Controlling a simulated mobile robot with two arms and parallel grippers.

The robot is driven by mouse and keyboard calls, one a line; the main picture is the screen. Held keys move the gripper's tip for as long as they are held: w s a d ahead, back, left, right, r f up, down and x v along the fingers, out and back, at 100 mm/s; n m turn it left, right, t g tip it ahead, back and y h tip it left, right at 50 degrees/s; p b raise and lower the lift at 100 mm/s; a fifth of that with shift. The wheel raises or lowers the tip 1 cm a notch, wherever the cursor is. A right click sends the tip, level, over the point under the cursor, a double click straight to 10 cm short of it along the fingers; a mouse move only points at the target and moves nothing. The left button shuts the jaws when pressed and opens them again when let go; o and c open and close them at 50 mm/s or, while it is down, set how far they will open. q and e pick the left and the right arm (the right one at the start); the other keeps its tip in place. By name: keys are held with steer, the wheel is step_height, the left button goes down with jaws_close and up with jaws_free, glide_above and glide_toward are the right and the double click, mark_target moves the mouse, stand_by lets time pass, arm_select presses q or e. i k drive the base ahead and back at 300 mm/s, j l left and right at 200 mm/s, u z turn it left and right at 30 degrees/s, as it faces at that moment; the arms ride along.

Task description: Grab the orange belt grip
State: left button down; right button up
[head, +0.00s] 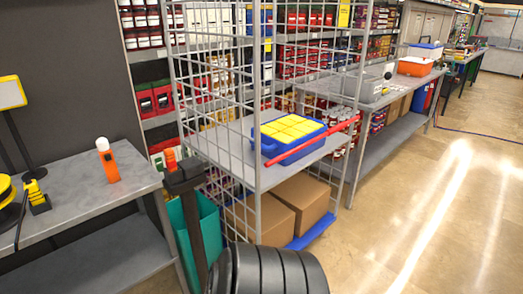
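An orange upright object (111,164) with a white rounded top stands on the grey table (72,197) at the left of the head view. Smaller orange pieces (171,160) show just above a dark post (198,222), between that table and the wire-sided rack. I cannot tell for sure which of these orange things is the belt grip. Neither of my grippers shows in the head view.
The wire-sided rack (259,179) holds a blue crate (301,154) with yellow contents and a long red bar (341,128). Cardboard boxes (297,207) lie below. A teal bin (203,237) stands beside it. A black ribbed shape (267,271) fills the bottom centre. Floor at right is clear.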

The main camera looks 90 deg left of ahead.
mark_target(169, 156)
steer(key=u, duration=3.45)
steer(key=i+j+z, duration=0.1)
steer(key=i+j, duration=0.35)
steer(key=j, duration=0.2)
steer(key=i+j+z, duration=0.15)
steer(key=i+j, duration=0.1)
steer(key=j, duration=0.1)
